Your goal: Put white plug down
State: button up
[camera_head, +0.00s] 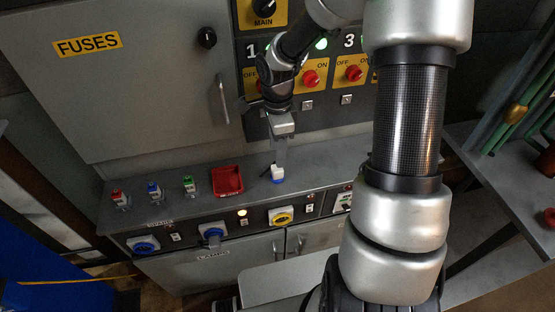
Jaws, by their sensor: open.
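The white plug (277,171) stands on the grey counter (330,172), just right of the red tray, with a blue part at its lower edge. My gripper (279,160) is directly above it, pointing down, with its finger ends at the top of the plug. The jaws are open, though the gap between the fingers is too small to make out. I cannot tell whether the fingers still touch the plug.
A red tray (227,181) and red, blue and green fuse-like plugs (154,190) stand on the counter to the left. Behind are the FUSES cabinet (130,80) and a panel of red switches (311,78). Sockets (281,216) line the counter's front face.

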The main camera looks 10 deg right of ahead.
jog(key=shift+r, duration=1.9)
jog(key=s+r+n+t+p, duration=0.2)
jog(key=s+r+n+p, duration=0.2)
jog(key=s+r+n, duration=0.5)
jog(key=s+r+n+t+p, duration=0.3)
jog(key=s+r+n, duration=0.6)
jog(key=r, duration=1)
jog(key=shift+s+r+t+p, duration=0.25)
jog(key=shift+s+t+p, duration=0.1)
jog(key=shift+s, duration=0.35)
